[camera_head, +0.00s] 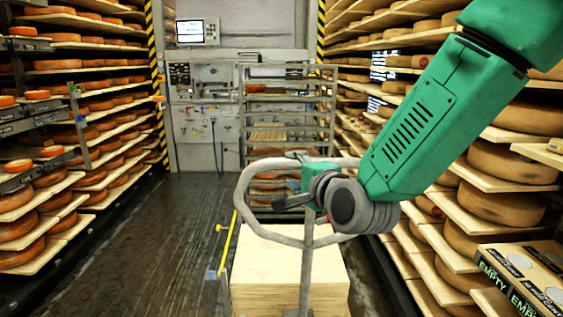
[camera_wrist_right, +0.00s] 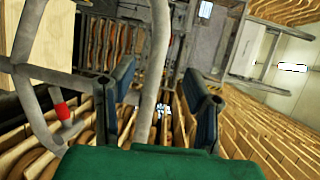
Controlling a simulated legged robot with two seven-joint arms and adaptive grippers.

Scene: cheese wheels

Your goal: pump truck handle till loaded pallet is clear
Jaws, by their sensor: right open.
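The truck handle (camera_head: 247,178) is a grey tubular loop on an upright post in the middle of the head view. Behind and below it is a stack of pale wooden boards (camera_head: 290,262); the pallet's underside and its gap to the floor are hidden. My right gripper (camera_head: 303,188) is at the handle loop, partly hidden by its own wrist. In the right wrist view its two fingers (camera_wrist_right: 158,78) are apart, with a grey handle tube (camera_wrist_right: 156,50) running between them. I cannot tell whether they touch the tube. My left gripper is not in view.
Shelves of cheese wheels line the left (camera_head: 90,100) and right (camera_head: 500,190). A grey rack (camera_head: 333,110) stands behind the stack. A yellow bar (camera_head: 231,240) is left of the handle. Boxes (camera_head: 527,280) sit at lower right. The dark floor (camera_head: 150,240) at left is clear.

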